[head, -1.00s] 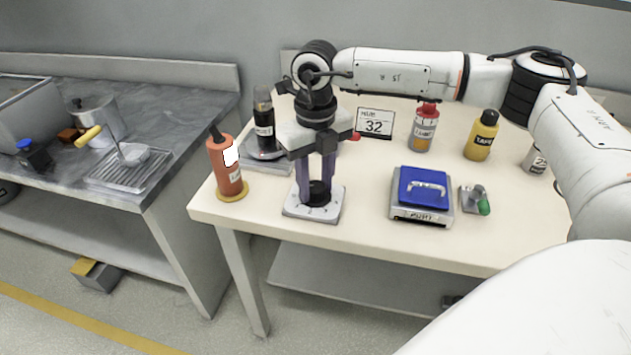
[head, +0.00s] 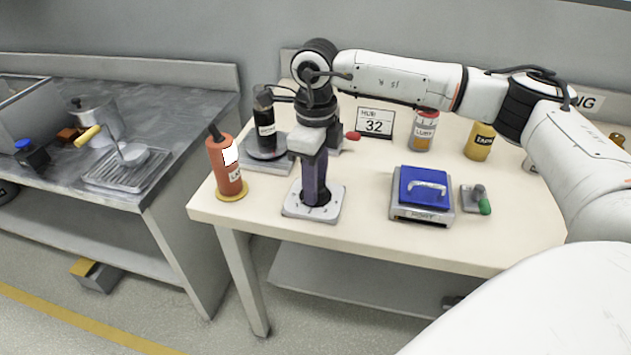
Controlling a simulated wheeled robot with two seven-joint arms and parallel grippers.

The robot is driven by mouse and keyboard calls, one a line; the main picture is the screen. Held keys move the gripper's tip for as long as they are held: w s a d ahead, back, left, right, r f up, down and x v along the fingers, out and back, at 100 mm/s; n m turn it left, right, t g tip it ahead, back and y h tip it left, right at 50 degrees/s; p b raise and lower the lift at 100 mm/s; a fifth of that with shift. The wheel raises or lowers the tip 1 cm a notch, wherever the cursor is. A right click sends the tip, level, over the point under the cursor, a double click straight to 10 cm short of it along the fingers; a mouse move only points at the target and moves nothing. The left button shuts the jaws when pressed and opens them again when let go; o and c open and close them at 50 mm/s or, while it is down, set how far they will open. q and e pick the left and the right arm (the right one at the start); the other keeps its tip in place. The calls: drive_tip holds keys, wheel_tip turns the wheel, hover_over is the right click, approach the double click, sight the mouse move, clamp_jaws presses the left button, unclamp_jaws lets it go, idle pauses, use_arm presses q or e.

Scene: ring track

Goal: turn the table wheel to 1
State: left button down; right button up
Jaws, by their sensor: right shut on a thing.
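The table wheel has a pale square base plate (head: 326,211) with dark marks, near the front left of the cream table. Its dark knob is mostly hidden by my right gripper (head: 315,198). My right gripper points straight down from above and is shut on the knob. The fingers are seen nearly edge-on, one in front of the other. The marks are too small to read and the pointer is hidden. My left gripper is not in view.
An orange bottle (head: 226,168) stands left of the wheel. A dark bottle (head: 265,125) stands on a scale-like plate behind. A blue-topped box (head: 423,190) and a green-handled item (head: 480,201) are to the right.

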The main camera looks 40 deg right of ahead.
idle(0.4)
drive_tip(key=o, duration=1)
drive_tip(key=shift+o, duration=0.2)
wheel_tip(320, 180, up, 10)
drive_tip(key=shift+r, duration=0.2)
